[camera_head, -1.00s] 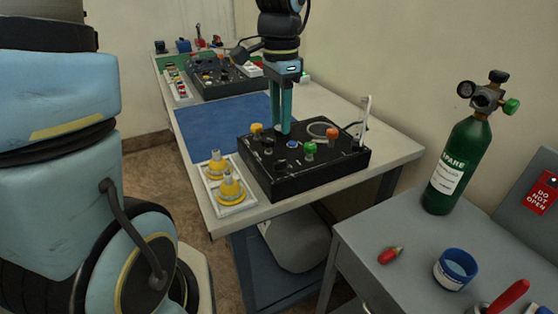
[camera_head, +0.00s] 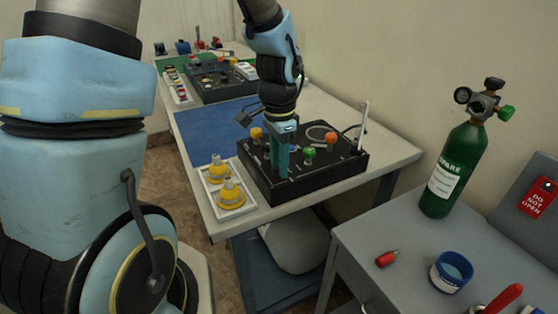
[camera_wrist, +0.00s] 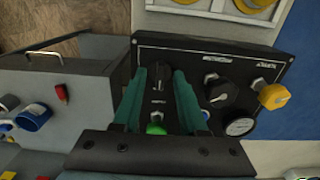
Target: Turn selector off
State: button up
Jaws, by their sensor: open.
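The black control box (camera_head: 330,172) stands on the near end of the long table; its face also shows in the wrist view (camera_wrist: 225,55). My gripper (camera_head: 284,174) is open over the box's near-left part, fingers pointing down. In the wrist view, its fingers (camera_wrist: 166,78) straddle a small switch-like control (camera_wrist: 158,86) without visibly pinching it. A black rotary knob (camera_wrist: 222,94) lies just right of the right finger, with a yellow knob (camera_wrist: 273,96) farther right. The labels are too small to read, so I cannot tell which control is the selector.
Close by are a green knob (camera_head: 309,152), an orange knob (camera_head: 331,137) and a gauge (camera_wrist: 240,126). A white tray (camera_head: 235,213) with yellow fittings sits left of the box. A green cylinder (camera_head: 455,165) stands on the grey table at right. The blue mat (camera_head: 208,128) is clear.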

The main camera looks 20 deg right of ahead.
grip_shut()
dwell(0.3)
jog(key=shift+n, duration=0.4)
jog(key=n, duration=0.5)
jog(key=shift+n+b, duration=0.3)
jog(key=shift+b, duration=0.05)
jog(key=n, duration=0.5)
jog(key=shift+n+p, duration=0.3)
jog(key=shift+n, duration=0.1)
grip_release()
dwell(0.3)
